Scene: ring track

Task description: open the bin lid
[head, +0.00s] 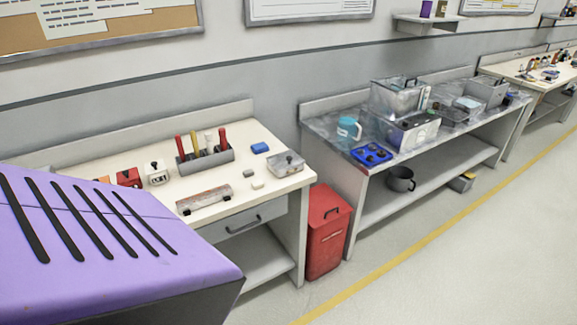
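The red bin (324,243) stands on the floor between two benches in the head view. Its red lid (327,201) is shut and carries a dark handle (332,211) on top. The bin looks upright. Neither of my grippers shows in the head view.
A white bench (222,185) with a drawer (250,222) stands left of the bin. A grey-topped bench (335,128) stands to its right, with a dark pot (400,179) on the lower shelf. A purple slotted surface (110,250) fills the lower left. Floor (450,270) at right is clear.

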